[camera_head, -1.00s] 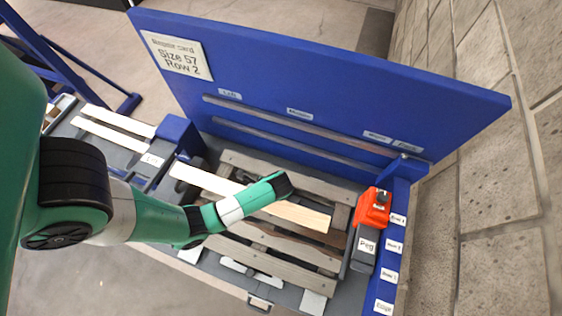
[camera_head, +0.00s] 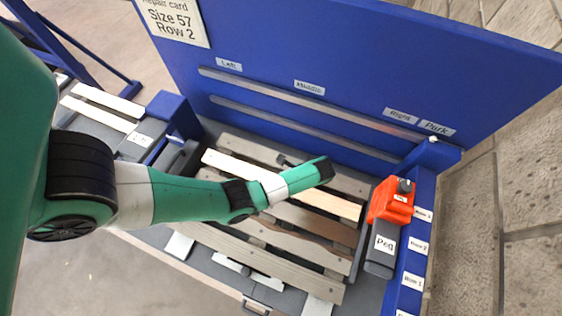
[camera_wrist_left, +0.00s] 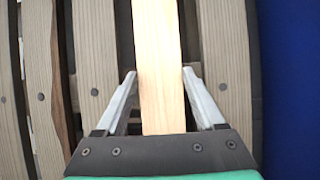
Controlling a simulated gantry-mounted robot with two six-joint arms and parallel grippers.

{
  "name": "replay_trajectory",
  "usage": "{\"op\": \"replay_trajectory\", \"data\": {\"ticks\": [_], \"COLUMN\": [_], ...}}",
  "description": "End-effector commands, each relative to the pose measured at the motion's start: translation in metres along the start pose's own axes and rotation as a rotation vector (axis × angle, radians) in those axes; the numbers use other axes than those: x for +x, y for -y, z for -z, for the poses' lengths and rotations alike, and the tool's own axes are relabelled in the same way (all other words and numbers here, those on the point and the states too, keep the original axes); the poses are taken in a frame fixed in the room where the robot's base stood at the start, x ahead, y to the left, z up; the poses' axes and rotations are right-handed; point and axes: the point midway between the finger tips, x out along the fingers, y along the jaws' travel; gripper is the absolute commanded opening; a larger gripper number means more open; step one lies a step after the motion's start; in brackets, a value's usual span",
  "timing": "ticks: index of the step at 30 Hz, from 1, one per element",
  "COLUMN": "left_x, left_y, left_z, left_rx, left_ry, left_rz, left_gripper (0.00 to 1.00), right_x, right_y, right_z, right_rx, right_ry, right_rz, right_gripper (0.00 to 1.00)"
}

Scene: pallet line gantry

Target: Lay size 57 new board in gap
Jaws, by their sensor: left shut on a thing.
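The pale new board (camera_head: 236,168) lies lengthwise over the pallet, between the rearmost grey slat (camera_head: 250,148) and the slats nearer the front. My left gripper (camera_wrist_left: 160,85) is shut on it, one finger on each side; in the head view my wrist hides the fingers. In the wrist view the new board (camera_wrist_left: 160,40) runs about parallel to its grey neighbours, with dark space on both sides. I cannot tell whether it rests on the pallet or hangs just above. A brown slat (camera_head: 318,222) lies further forward. My right gripper is not in view.
A blue panel (camera_head: 350,60) stands behind the pallet, with a card (camera_head: 175,22) reading Size 57, Row 2. An orange tool (camera_head: 391,202) and a grey block labelled Peg (camera_head: 381,252) stand at the right. Spare pale boards (camera_head: 100,108) lie on the left rack.

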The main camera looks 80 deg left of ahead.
Motion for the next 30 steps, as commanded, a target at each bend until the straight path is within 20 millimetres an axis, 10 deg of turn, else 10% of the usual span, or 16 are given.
{"op": "replay_trajectory", "data": {"ticks": [9, 10, 14, 24, 30], "left_x": [0.003, 0.002, 0.001, -0.006, -0.048], "left_y": [0.001, 0.000, 0.000, 0.001, 0.002], "left_z": [0.002, 0.001, 0.001, -0.001, -0.001], "left_rx": [-0.001, 0.000, 0.000, -0.001, 0.000], "left_ry": [-0.001, -0.001, -0.001, -0.002, -0.004], "left_rz": [0.002, 0.001, 0.001, 0.003, 0.006], "left_gripper": [0.00, 0.76, 0.99, 1.00, 1.00], "right_x": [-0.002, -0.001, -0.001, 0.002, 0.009], "right_y": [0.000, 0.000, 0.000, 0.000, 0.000], "right_z": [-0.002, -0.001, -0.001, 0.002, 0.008], "right_rx": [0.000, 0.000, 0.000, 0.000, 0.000], "right_ry": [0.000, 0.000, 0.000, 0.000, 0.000], "right_rz": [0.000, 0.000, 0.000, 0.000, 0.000], "right_gripper": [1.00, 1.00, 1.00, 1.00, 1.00]}}
